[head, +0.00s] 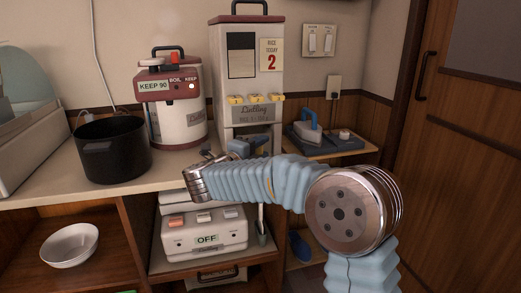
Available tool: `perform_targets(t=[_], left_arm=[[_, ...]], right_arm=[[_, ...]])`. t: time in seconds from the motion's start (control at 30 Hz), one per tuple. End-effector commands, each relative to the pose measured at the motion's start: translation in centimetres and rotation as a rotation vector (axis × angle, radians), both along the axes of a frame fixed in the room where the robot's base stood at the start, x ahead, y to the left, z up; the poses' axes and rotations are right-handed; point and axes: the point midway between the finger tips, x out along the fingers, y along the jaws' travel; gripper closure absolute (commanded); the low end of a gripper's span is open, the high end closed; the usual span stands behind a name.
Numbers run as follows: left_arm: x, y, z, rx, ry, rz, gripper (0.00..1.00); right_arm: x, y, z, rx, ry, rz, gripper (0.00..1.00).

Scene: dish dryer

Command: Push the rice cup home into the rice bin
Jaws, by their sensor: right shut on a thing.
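The rice bin (246,103) is a tall cream dispenser with a dark red top and a row of yellow levers. It stands on the counter against the back wall, with an open bay low in its front. My right arm bends across in front of it. My right gripper (243,147) is at the mouth of this bay, small and partly hidden by my own arm. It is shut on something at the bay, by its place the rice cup. My left gripper is out of view.
A water boiler (181,122) stands just left of the bin, and a black pot (113,160) further left. A blue-handled device (309,128) on a dark tray is to the right.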

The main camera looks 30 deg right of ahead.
Motion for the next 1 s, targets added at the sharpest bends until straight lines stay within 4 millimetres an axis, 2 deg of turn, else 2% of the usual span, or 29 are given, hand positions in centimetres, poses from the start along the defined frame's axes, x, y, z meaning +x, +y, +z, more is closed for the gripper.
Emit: perform_targets(t=[0.77, 0.8, 0.93, 1.0], left_arm=[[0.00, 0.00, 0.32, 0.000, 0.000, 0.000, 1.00], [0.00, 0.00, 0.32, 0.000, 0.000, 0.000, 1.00], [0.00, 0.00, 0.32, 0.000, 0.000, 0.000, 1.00], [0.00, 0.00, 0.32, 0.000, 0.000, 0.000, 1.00]], right_arm=[[1.00, -0.24, 0.00, -0.001, 0.000, 0.000, 0.98], [1.00, -0.24, 0.00, 0.000, 0.000, 0.000, 0.56], [1.00, -0.24, -0.01, 0.000, 0.000, 0.000, 0.36], [1.00, -0.24, -0.01, 0.000, 0.000, 0.000, 0.32]])
